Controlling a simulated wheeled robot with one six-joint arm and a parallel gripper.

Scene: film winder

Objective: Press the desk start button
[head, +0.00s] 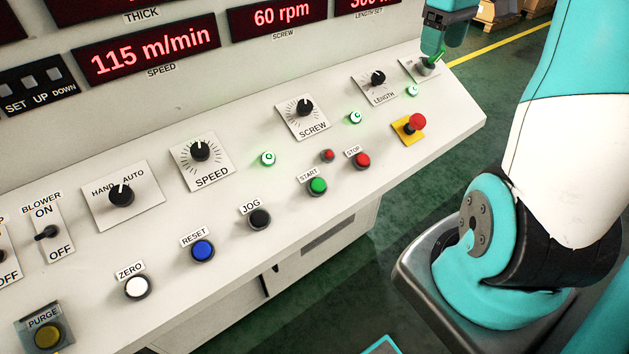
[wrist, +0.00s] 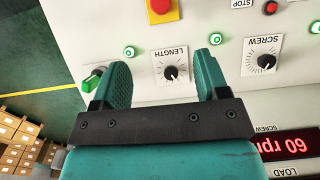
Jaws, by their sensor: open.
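My gripper (head: 441,40) is at the far right end of the panel in the head view, well away from the button. In the wrist view my gripper (wrist: 161,68) is open and empty, with its two teal fingers spread above the panel and the LENGTH knob (wrist: 171,72) showing between them.
A red STOP button (head: 362,160) is right of START, a black JOG button (head: 259,219) left of it. A small red button (head: 327,155) is just above. A red emergency stop (head: 416,122) and a green-handled switch (wrist: 93,79) stand near the right end. Cartons (wrist: 20,135) stand beyond.

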